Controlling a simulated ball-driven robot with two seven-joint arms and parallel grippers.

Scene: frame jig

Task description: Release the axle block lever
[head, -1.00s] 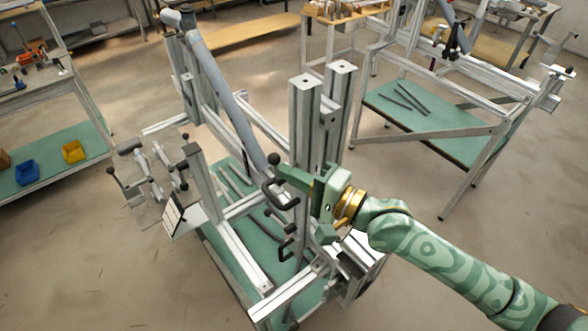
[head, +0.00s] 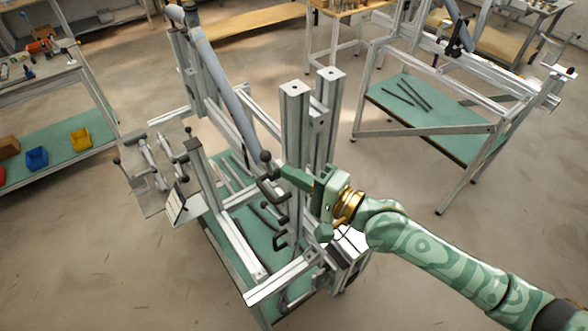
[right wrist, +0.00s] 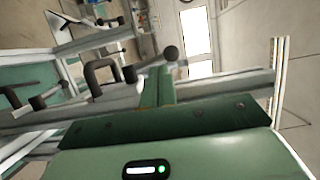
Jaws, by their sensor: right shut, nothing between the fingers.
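The lever with a black ball knob (head: 266,157) is on the frame jig (head: 294,130), beside the upright posts and above a black bow handle (head: 270,188). I take it to be the axle block lever. My right gripper (head: 286,172) comes in from the right, with its green fingers shut and empty. Its tips are just right of the knob, with a small gap in the head view. In the right wrist view the knob (right wrist: 171,53) shows just beyond the shut fingertips (right wrist: 160,78), and its shaft runs left. Contact cannot be told. My left gripper is not in view.
A second black bow handle (head: 281,238) sits lower on the jig. A side plate with several ball-knobbed levers (head: 150,170) stands left. A long grey tube (head: 222,82) slants behind. A green-shelved bench (head: 430,115) stands back right.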

